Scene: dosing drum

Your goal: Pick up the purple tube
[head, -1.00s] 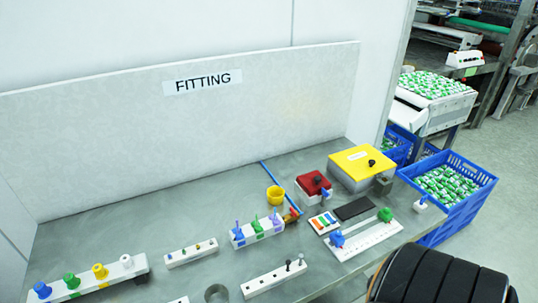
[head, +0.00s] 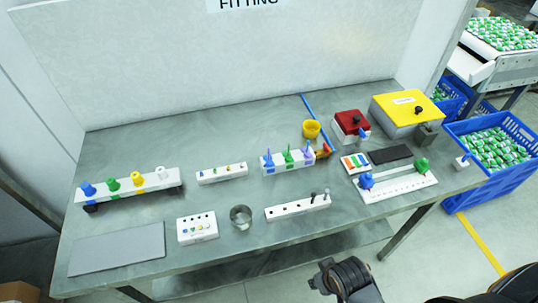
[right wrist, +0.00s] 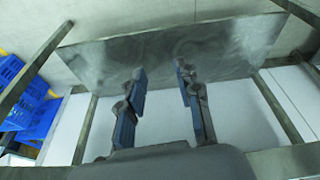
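The purple tube (head: 307,153) stands upright at the right end of a white rack (head: 290,167), beside a green tube (head: 288,157) and a blue tube (head: 268,160). Its lower part is hidden by the rack. My right gripper (right wrist: 160,82) is open and empty in the right wrist view, its two blue-padded fingers apart. The tube cannot be made out in that view. My left gripper is in neither current view.
On the table stand a yellow cup (head: 311,129), a metal cup (head: 241,215), a black-and-white pegged block (head: 297,207), a red box (head: 351,123) and a yellow box (head: 408,112). A grey mat (head: 117,249) lies front left. Bare tabletop lies between the racks.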

